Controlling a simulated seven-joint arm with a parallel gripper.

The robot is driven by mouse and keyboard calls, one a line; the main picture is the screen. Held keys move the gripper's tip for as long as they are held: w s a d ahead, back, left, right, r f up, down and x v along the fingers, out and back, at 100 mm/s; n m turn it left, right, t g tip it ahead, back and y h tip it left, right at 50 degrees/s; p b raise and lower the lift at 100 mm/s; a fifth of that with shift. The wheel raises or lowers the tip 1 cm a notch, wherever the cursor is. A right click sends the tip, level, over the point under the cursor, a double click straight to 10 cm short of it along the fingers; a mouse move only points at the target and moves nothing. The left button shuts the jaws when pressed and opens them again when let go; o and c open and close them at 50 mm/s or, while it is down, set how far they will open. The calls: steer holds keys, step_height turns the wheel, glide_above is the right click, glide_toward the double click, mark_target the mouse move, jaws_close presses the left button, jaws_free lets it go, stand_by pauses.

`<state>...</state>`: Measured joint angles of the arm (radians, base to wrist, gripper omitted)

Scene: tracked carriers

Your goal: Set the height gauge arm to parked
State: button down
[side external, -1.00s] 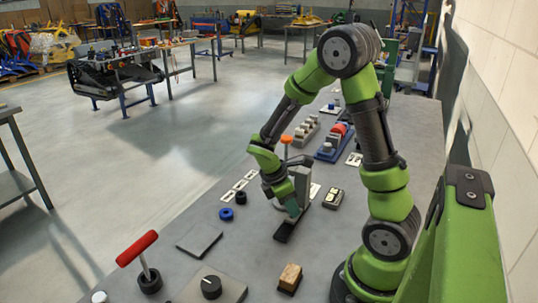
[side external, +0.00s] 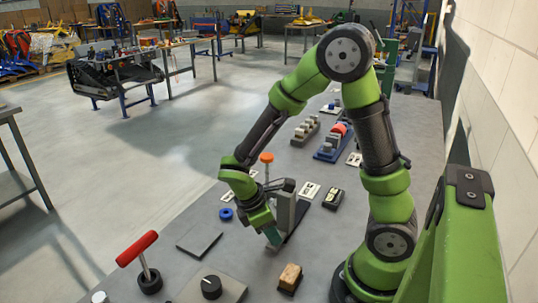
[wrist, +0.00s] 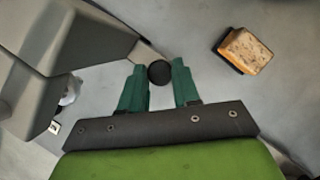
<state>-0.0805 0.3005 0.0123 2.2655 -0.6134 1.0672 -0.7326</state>
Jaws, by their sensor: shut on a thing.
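The height gauge has a grey upright body (side external: 284,209) on a dark base (side external: 299,221) lying on the bench. I take the round black knob (wrist: 159,72) in the wrist view as the end of its arm. The knob lies between the green fingertips of my gripper (wrist: 158,84), which is shut on it. In the side external view my gripper (side external: 273,240) is tilted down low over the bench, at the near end of the gauge. It hides the knob and most of the gauge arm there. A grey body (wrist: 60,45) fills the upper left of the wrist view.
A dark box (side external: 333,199) and white label cards (side external: 310,190) lie farther back.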

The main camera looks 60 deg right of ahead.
steer(key=shift+a, duration=0.4)
steer(key=c, duration=1.1)
jaws_free()
steer(key=shift+o, duration=1.4)
steer(key=shift+d, duration=0.1)
steer(key=shift+r, duration=0.15)
steer(key=v, duration=1.6)
steer(key=shift+r, duration=0.3)
steer(key=shift+w, duration=0.1)
